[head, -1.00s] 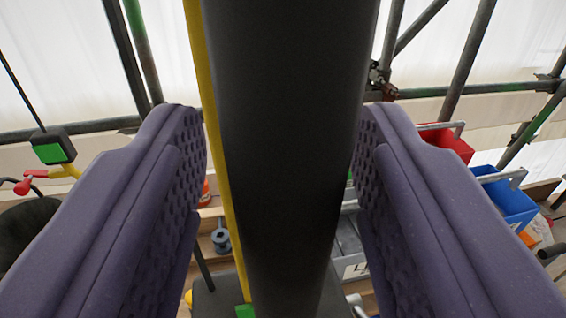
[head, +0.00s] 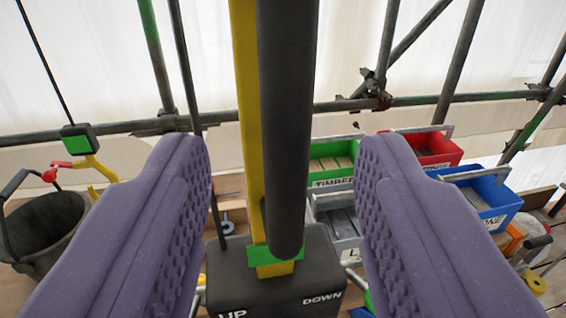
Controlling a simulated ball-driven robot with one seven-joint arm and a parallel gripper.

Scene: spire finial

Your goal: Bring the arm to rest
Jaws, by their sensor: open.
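My gripper (head: 283,150) is open, its two purple padded fingers spread wide to the left and right. A thick black bar (head: 286,120) with a rounded lower end shows between the fingers, with clear gaps on both sides. A yellow upright bar (head: 246,90) runs beside it, down to a green block (head: 262,255) on a dark box (head: 300,265) marked UP and DOWN. I cannot tell how the black bar joins the yellow one. Nothing is held.
A black bucket (head: 45,235) stands at left, near a green-faced box (head: 79,139) on a cable. Green (head: 332,150), red (head: 445,148), blue (head: 490,190) and grey (head: 340,240) bins sit at right. Scaffold poles (head: 465,65) cross in front of white sheeting.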

